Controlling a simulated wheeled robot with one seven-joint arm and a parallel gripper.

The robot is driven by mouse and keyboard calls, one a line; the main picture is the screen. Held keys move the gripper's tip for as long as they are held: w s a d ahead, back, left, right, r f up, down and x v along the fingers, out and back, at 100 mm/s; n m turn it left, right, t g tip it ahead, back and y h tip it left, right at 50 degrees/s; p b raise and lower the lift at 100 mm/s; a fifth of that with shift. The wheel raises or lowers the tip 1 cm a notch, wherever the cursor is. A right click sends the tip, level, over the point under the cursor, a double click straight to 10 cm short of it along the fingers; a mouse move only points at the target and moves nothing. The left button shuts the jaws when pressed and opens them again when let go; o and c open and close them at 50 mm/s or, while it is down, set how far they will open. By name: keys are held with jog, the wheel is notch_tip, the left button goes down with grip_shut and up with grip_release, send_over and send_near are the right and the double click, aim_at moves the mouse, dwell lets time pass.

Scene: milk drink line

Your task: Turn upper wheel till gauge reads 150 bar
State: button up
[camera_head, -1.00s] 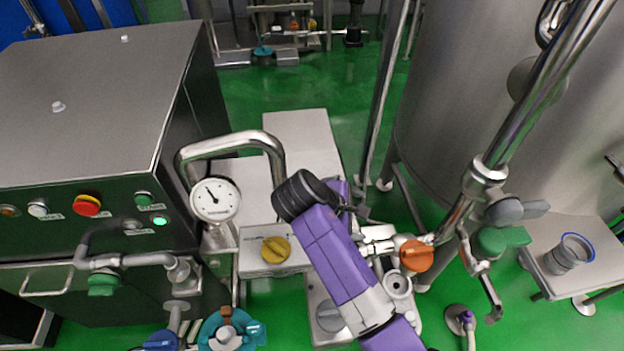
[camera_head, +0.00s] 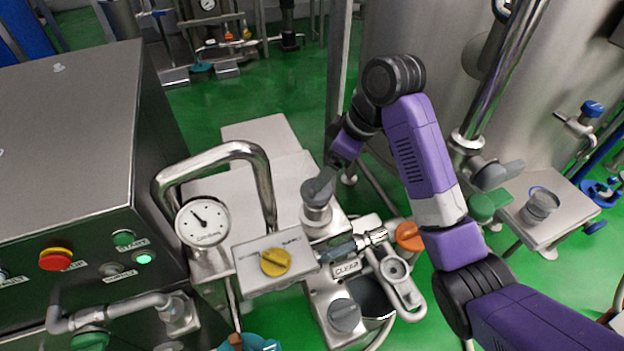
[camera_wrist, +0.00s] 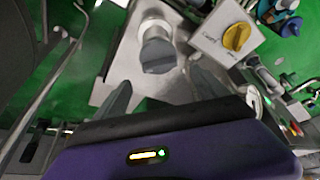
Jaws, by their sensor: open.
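The upper wheel, a grey knob on a metal stem (camera_head: 316,194), stands on the machine block right of the gauge. It also shows in the wrist view (camera_wrist: 158,56). My gripper (camera_head: 328,176) is open close above it. In the wrist view my gripper's two fingers (camera_wrist: 160,82) are spread, with the wheel ahead between their lines; I cannot tell whether they touch it. The round white pressure gauge (camera_head: 202,222) has its needle pointing up and left; its numbers are too small to read. A second grey wheel (camera_head: 344,315) sits lower on the block.
A yellow knob (camera_head: 275,262) on a labelled plate sits left of the upper wheel, also in the wrist view (camera_wrist: 236,37). A bent steel pipe (camera_head: 222,152) arches behind the gauge. An orange knob (camera_head: 408,237) and a tall tank (camera_head: 425,60) are to the right.

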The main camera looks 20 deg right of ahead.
jog(key=shift+x, duration=3.15)
jog(key=c, duration=1.4)
